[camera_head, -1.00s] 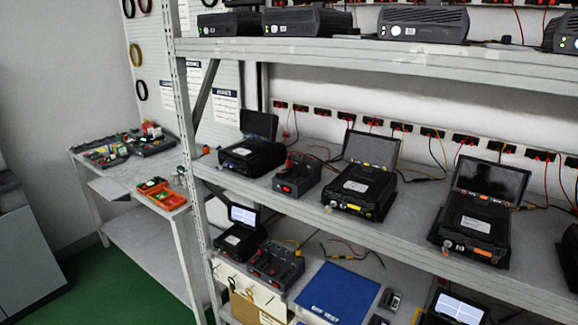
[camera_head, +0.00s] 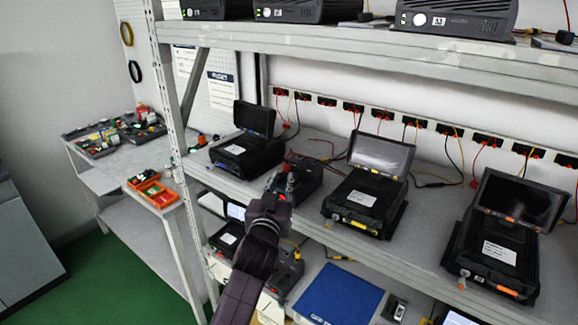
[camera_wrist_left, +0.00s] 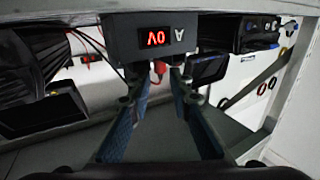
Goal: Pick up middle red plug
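A dark power box (camera_head: 309,179) stands on the middle shelf between two black cases. In the left wrist view the box (camera_wrist_left: 122,42) appears upside down, with a lit red display (camera_wrist_left: 155,37). A red plug (camera_wrist_left: 158,67) shows at the box, just beyond and between my fingertips. Other plugs on the box are not clear to me. My left gripper (camera_wrist_left: 160,82) is open, with its two fingers apart and nothing clearly held. In the head view the left gripper (camera_head: 284,184) is in front of the box and hides part of it. My right gripper is not in view.
Black cases with screens stand left (camera_head: 246,150) and right (camera_head: 364,200) of the box. The upper shelf (camera_head: 400,47) runs above. Red and yellow wires hang along the back wall. A blue mat (camera_head: 338,295) lies on the lower shelf.

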